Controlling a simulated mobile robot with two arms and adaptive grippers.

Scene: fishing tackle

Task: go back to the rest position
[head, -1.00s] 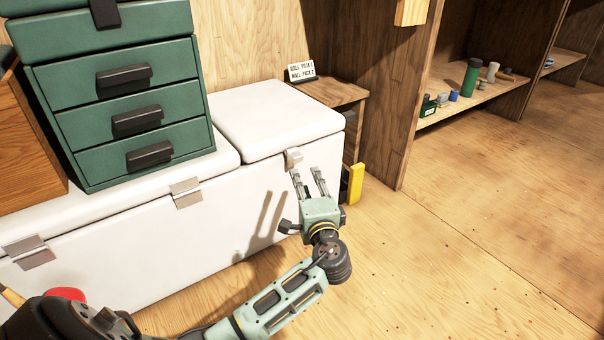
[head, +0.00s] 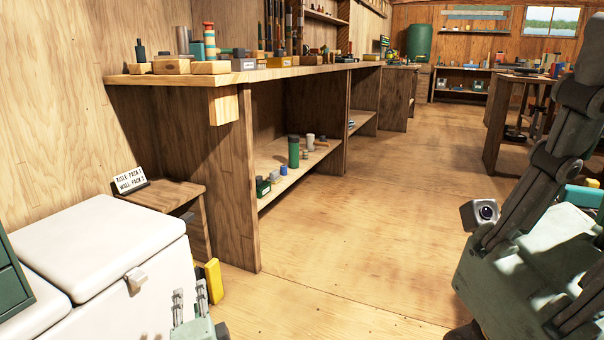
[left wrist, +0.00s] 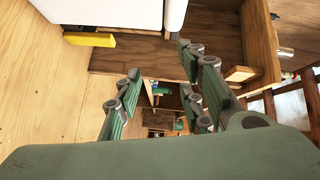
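My left gripper (head: 189,308) shows at the bottom left of the head view, in front of the white cooler bench (head: 122,275). Its two fingers are apart with nothing between them. In the left wrist view the fingers of the left gripper (left wrist: 160,105) are spread and empty, with shelving beyond them. At the right edge of the head view is a large dark arm link of mine with a small camera; the right gripper's fingers do not show.
A small wooden stand (head: 188,192) with a sign (head: 130,180) stands beside the cooler. A yellow block (head: 213,281) is near its foot. A long workbench (head: 270,76) with tackle runs along the left wall. The wooden floor (head: 345,245) in the middle is clear.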

